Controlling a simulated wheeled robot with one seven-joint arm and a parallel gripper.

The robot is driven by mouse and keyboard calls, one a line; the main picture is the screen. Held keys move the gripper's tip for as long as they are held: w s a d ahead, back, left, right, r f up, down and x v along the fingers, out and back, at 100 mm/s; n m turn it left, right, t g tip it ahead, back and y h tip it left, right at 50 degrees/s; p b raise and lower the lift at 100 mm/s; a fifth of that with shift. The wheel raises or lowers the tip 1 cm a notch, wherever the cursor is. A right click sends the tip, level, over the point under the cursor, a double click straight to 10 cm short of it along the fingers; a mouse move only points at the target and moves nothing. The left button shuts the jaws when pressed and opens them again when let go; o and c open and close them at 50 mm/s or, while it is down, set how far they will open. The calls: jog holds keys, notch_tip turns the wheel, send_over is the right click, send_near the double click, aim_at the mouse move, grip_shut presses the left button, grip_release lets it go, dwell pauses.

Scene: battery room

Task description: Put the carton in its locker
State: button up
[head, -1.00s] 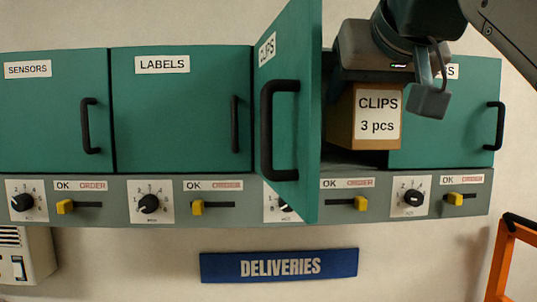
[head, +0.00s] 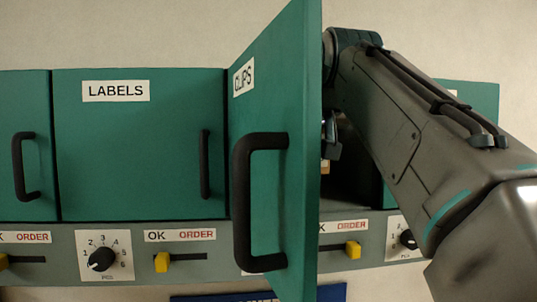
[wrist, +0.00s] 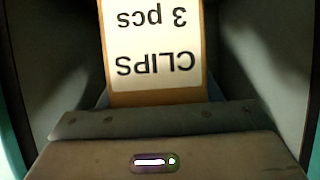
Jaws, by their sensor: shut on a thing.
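The carton (wrist: 190,72) shows in the wrist view with its label "CLIPS 3 pcs" upside down. My gripper (wrist: 155,122) is shut on it. In the head view only a small tan piece of the carton (head: 325,167) shows, between the open door and my arm. The locker door marked CLIPS (head: 305,110) stands wide open towards me. The carton is inside the mouth of the dark CLIPS locker (head: 365,190), with grey walls on both sides in the wrist view. Whether it touches the locker floor is hidden.
The closed LABELS locker (head: 130,150) is left of the open door. Another closed locker is partly hidden right of my arm. A grey panel (head: 215,262) below carries dials and yellow sliders. A blue sign (head: 190,299) is at the bottom edge. The open door stands close left of my arm.

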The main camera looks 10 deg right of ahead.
jog(key=x, duration=0.2)
jog(key=p+x, duration=0.1)
jog(key=x, duration=0.3)
jog(key=shift+w+r, duration=0.2)
jog(key=shift+w, duration=0.15)
jog(key=shift+s+f, duration=0.25)
jog(key=shift+f, duration=0.2)
jog(key=shift+w+f, duration=0.2)
jog(key=shift+f, duration=0.35)
jog(key=shift+s+f+p, duration=0.1)
jog(key=shift+f+p, duration=0.25)
jog(key=shift+f, duration=0.55)
jog(key=shift+w+f+p, duration=0.3)
jog(key=shift+f+p, duration=0.05)
jog(key=shift+f, duration=0.1)
jog(key=shift+s+f, duration=0.1)
jog(key=shift+f, duration=0.05)
